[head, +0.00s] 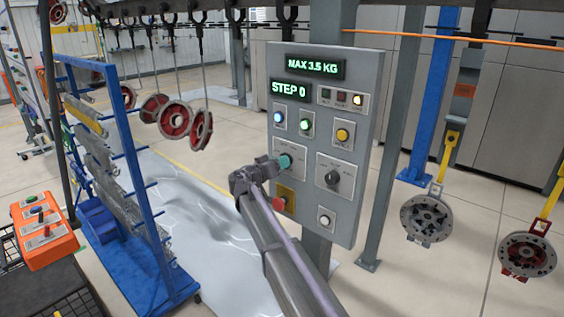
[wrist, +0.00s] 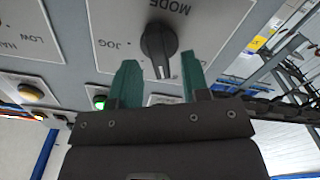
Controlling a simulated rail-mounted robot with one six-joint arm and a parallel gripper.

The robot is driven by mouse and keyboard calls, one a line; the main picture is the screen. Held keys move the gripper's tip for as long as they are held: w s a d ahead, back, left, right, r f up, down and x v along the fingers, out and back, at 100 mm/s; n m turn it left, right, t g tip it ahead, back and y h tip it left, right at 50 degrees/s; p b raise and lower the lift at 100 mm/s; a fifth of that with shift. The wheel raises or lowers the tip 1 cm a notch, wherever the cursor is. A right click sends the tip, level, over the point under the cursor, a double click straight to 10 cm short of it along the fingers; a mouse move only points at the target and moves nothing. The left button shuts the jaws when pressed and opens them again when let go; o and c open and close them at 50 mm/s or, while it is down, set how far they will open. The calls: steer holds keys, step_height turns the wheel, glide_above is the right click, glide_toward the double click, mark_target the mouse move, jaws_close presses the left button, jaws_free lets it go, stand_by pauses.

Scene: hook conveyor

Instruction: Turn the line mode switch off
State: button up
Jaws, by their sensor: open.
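The line mode switch (wrist: 157,42) is a black rotary knob on a light plate lettered MODE and JOG in the wrist view, which sees the panel upside down. My gripper (wrist: 159,64) has teal fingers spread open, one on each side of the knob's pointer end. I cannot tell if either finger touches it. In the head view my gripper (head: 286,161) is at the panel's left rotary plate and hides most of that switch. The knob's pointer lies almost straight along the fingers in the wrist view.
The grey control panel (head: 359,100) reads MAX 3.5 KG and STEP 0. A second black knob (head: 332,177) is to the right, a red button (head: 279,204) below, and lit buttons (head: 306,125) above. A blue rack (head: 125,150) and hanging red parts (head: 176,117) are left.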

steer(key=shift+x, duration=0.95)
jaws_close()
